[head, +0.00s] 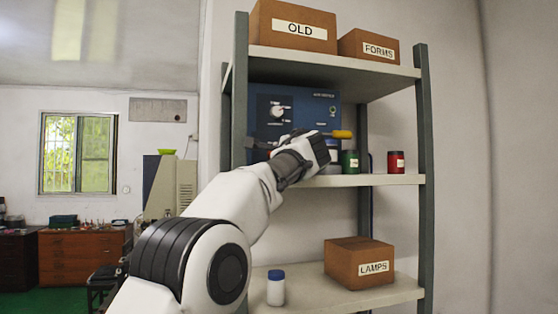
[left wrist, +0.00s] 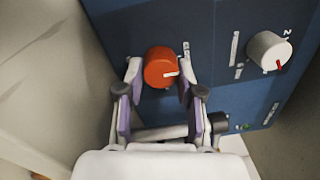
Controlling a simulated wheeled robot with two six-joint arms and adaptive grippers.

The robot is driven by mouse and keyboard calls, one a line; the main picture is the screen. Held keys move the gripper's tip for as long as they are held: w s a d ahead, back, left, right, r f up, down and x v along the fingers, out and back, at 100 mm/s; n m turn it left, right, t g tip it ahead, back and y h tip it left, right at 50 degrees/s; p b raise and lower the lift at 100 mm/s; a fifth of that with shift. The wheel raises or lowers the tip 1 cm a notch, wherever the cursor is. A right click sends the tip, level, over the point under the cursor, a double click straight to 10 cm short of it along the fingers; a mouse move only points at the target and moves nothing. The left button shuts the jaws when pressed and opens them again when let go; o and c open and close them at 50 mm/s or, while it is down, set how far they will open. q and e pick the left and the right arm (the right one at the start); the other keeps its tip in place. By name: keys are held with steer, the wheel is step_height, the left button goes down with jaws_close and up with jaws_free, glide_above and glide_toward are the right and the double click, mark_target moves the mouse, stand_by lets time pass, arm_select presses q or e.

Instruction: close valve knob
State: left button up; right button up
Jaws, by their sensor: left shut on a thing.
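The blue panel unit (head: 312,100) stands on the middle shelf. In the left wrist view, a round orange-red knob (left wrist: 158,68) with a white pointer mark sticks out of the blue panel (left wrist: 210,20). My left gripper (left wrist: 160,78) has one finger on each side of this knob and is shut on it. The pointer mark points to the right in that view. In the head view, my left gripper (head: 288,146) is at the lower front of the panel, and the arm and hand hide the orange-red knob. My right gripper is in neither view.
A white knob (left wrist: 268,50) with a red mark sits beside the gripped knob, and it shows in the head view (head: 277,110). A green can (head: 350,160), a red can (head: 396,162) and a yellow handle (head: 342,134) are right of the hand. Shelf posts (head: 240,100) flank the unit.

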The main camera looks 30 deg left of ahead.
arm_select(q)
steer(key=shift+f+n, duration=0.3)
steer(key=shift+n, duration=0.1)
steer(key=o, duration=1.2)
steer(key=shift+s, duration=0.15)
steer(key=shift+c, duration=0.2)
steer(key=shift+s+r, duration=0.3)
steer(key=shift+d, duration=0.3)
steer(key=v, duration=1.1)
steer(key=shift+s+f, duration=0.15)
steer(key=shift+s, duration=0.1)
steer(key=shift+d, duration=0.15)
